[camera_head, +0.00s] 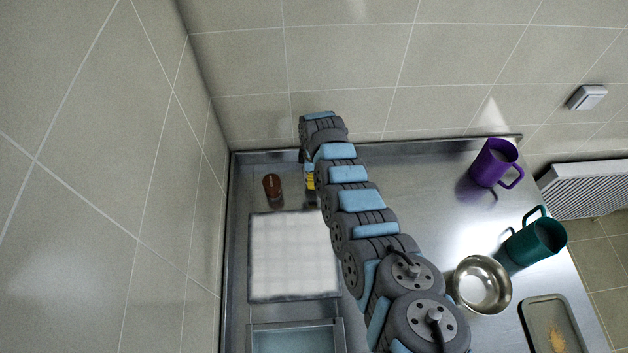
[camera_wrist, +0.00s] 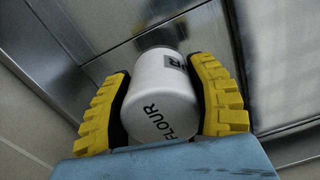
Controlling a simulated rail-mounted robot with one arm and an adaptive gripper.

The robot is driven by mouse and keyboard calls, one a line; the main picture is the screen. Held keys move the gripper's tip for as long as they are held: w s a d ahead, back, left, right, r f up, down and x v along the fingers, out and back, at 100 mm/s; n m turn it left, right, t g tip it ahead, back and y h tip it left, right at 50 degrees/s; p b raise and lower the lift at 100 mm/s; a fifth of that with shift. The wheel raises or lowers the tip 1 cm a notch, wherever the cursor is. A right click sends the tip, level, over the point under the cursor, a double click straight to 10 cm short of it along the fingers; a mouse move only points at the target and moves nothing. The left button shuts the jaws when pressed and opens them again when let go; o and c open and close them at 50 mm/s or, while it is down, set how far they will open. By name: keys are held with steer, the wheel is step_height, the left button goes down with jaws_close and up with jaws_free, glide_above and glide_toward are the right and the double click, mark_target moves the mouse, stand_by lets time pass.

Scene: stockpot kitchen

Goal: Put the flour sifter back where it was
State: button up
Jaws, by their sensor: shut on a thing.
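The flour sifter (camera_wrist: 160,95) shows in the wrist view as a white cylinder with the black word FLOUR on it. My gripper (camera_wrist: 160,78) has one yellow ribbed finger on each side of it and is shut on it. In the head view only a bit of my yellow gripper (camera_head: 310,178) shows at the back left of the steel counter (camera_head: 420,180). My arm hides the sifter there. I cannot tell whether the sifter touches the counter.
A brown shaker (camera_head: 272,187) stands just left of my gripper, behind a white square board (camera_head: 293,256). A steel bin (camera_head: 295,338) is in front. A purple jug (camera_head: 496,163), a green jug (camera_head: 537,238), a steel bowl (camera_head: 482,285) and a tray (camera_head: 553,322) are right. The back middle is clear.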

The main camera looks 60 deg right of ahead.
steer(key=shift+w+d+f+b, duration=0.1)
steer(key=shift+f+b, duration=0.65)
steer(key=shift+f, duration=0.9)
steer(key=shift+f, duration=0.1)
steer(key=o, duration=1.2)
steer(key=shift+o, duration=0.2)
steer(key=shift+r+p, duration=0.9)
steer(key=shift+r, duration=5.25)
